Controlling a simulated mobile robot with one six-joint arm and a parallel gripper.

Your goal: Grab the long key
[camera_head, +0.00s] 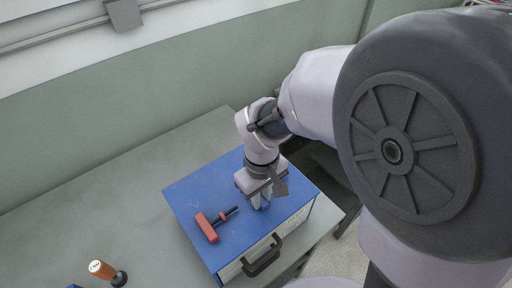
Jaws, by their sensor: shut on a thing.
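My gripper (261,201) points down at the right part of the blue top of a case (190,190). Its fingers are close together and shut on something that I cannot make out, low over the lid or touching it. A red T-handled tool (207,228) with a dark shaft and a red collar lies on the case, left of my gripper and apart from it. I cannot tell whether the thing in my fingers is the long key; my gripper hides it.
The case has a dark carry handle (262,258) on its front side and stands on a grey-green bench (110,215). An orange-handled tool (103,270) stands at the lower left. A wall (150,105) runs behind the bench. The bench left of the case is mostly clear.

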